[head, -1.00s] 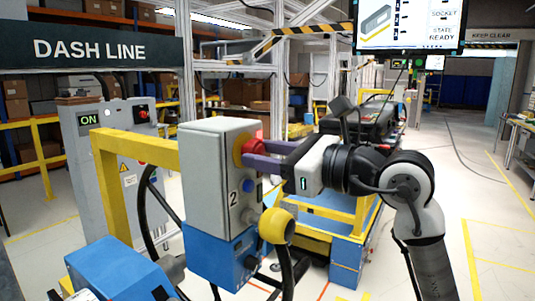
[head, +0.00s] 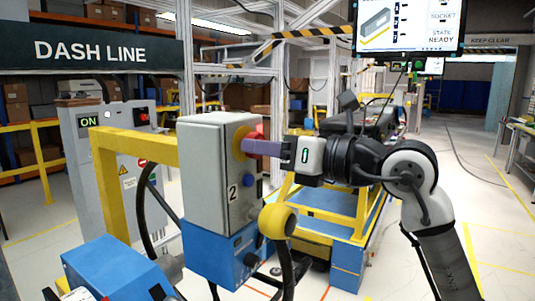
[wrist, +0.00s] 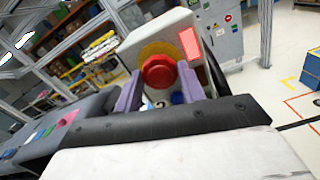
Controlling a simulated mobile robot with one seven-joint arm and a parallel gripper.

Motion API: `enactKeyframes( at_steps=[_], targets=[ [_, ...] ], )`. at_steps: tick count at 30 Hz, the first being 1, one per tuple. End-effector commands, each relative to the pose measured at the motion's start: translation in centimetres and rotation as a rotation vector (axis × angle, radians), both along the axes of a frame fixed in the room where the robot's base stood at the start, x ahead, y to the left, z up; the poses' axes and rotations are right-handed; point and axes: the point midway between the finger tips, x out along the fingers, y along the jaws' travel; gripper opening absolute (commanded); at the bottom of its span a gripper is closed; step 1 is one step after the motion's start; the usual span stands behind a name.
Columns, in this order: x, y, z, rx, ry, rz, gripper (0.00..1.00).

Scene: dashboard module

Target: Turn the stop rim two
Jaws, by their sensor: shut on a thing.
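Stop box two is a grey box (head: 205,175) marked "2" on a blue base (head: 215,257). On its right face a red stop rim (wrist: 158,72) stands out from a yellow disc (wrist: 160,48); the disc's edge also shows in the head view (head: 238,140). My gripper (head: 248,146) reaches in from the right with purple fingers. In the wrist view my gripper (wrist: 158,84) has one finger on each side of the red rim and is shut on it. In the head view the fingers mostly hide the rim.
A blue button (head: 247,181) sits below the rim, and a red lit panel (wrist: 189,44) is beside it. A yellow cable fitting (head: 278,221) stands close under my gripper. A yellow frame (head: 110,190) is left of the box. The floor at the right is open.

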Motion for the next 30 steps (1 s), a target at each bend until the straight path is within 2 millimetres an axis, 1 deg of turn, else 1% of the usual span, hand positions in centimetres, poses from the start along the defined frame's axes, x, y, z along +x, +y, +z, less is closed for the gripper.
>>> enactKeyframes(
  at_steps=[6,12,27,28,30],
  targets=[
    [0.03,-0.04,-0.05,0.067,0.099,-0.001,0.17],
    [0.03,-0.06,0.02,0.103,0.150,-0.001,0.17],
    [0.03,-0.04,0.10,0.114,0.168,-0.001,0.17],
    [0.03,-0.04,0.10,0.114,0.168,-0.001,0.42],
    [0.02,-0.04,0.09,0.114,0.167,-0.001,0.51]
  ],
)
